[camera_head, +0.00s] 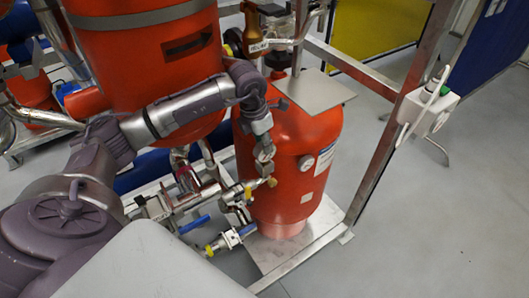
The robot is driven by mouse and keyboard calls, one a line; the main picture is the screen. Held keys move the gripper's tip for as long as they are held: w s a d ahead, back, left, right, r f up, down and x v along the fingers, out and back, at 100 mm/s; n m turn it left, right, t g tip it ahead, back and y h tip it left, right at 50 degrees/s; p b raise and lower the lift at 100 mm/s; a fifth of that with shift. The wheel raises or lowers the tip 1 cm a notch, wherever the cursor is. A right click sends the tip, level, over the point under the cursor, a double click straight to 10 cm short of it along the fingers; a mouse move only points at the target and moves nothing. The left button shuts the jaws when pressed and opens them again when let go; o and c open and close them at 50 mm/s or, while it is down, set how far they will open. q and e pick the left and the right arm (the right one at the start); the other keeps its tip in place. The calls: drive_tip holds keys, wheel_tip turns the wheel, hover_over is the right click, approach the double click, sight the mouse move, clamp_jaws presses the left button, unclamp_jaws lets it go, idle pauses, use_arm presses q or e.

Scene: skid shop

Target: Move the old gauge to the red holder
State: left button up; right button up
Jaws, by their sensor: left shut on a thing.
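My left arm reaches in from the left, across the front of the red vessels. My left gripper (262,139) points down beside the lower red tank and is shut on a small round gauge (264,154) with a pale face. The gauge is just above the brass and steel valve fittings (247,189). At this size I cannot tell whether it touches them. I cannot make out a red holder for certain among the red parts. My right gripper is not in view.
Blue-handled valves (194,224) jut out low in front. A metal frame post (385,150) holds a white box (428,112). Open grey floor (440,230) is at right.

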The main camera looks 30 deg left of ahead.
use_arm(q)
drive_tip(key=shift+r, duration=0.2)
drive_tip(key=shift+r+p, duration=1.65)
drive_tip(key=shift+r, duration=1.2)
